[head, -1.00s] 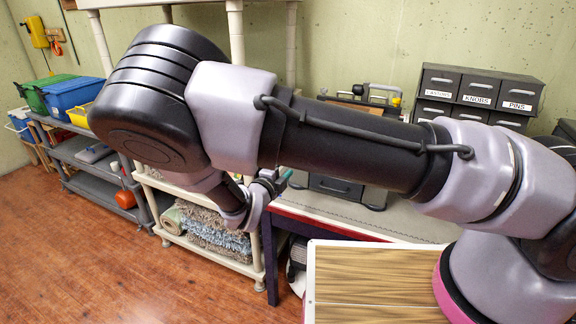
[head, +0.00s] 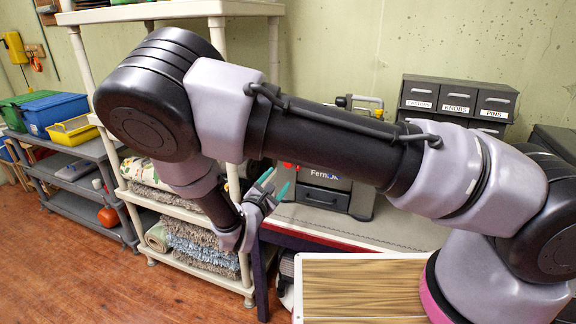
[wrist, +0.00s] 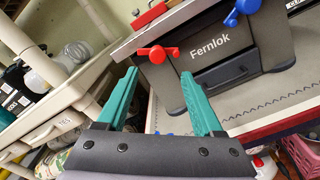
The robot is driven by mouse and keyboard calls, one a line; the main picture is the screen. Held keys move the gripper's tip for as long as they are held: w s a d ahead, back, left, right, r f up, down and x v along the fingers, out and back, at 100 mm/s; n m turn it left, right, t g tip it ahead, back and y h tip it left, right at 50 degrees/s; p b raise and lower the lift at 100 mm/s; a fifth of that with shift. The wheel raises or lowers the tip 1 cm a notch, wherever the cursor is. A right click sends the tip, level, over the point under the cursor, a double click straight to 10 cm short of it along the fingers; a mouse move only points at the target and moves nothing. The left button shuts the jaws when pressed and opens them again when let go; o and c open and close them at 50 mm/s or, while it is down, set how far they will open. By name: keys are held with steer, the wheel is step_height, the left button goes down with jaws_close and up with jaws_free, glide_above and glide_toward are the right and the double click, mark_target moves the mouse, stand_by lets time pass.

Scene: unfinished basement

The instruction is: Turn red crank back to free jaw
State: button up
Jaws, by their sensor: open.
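The grey Fernlok machine (wrist: 225,55) stands on the workbench and also shows in the head view (head: 335,192), partly hidden by my arm. Its red crank (wrist: 158,53) is on the left of its front face. In the wrist view the crank appears between and just beyond my fingertips, with no contact visible. A blue crank (wrist: 243,10) is farther right on the machine. My gripper (wrist: 158,74) has teal fingers spread apart, with nothing between them. In the head view my gripper (head: 275,184) is at the bench's left end, in front of the machine.
A cream shelf (head: 190,210) with rolled rugs stands left of the bench (head: 390,230). Grey drawers (head: 458,100) labelled KNOBS and PINS stand at the back right. A wood-grained panel (head: 362,285) with a white edge is in front. Open floor (head: 90,280) lies at lower left.

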steer(key=w+d+m, duration=0.1)
steer(key=w+m, duration=0.2)
steer(key=m, duration=0.4)
steer(key=w+d+m, duration=0.1)
steer(key=w+m, duration=0.2)
steer(key=m, duration=0.4)
steer(key=w+d+m, duration=0.1)
steer(key=w+m, duration=0.3)
steer(key=m, duration=0.3)
steer(key=shift+w+d+f+m+y, duration=0.1)
steer(key=shift+m+y, duration=0.2)
jaws_close()
steer(key=shift+n, duration=0.4)
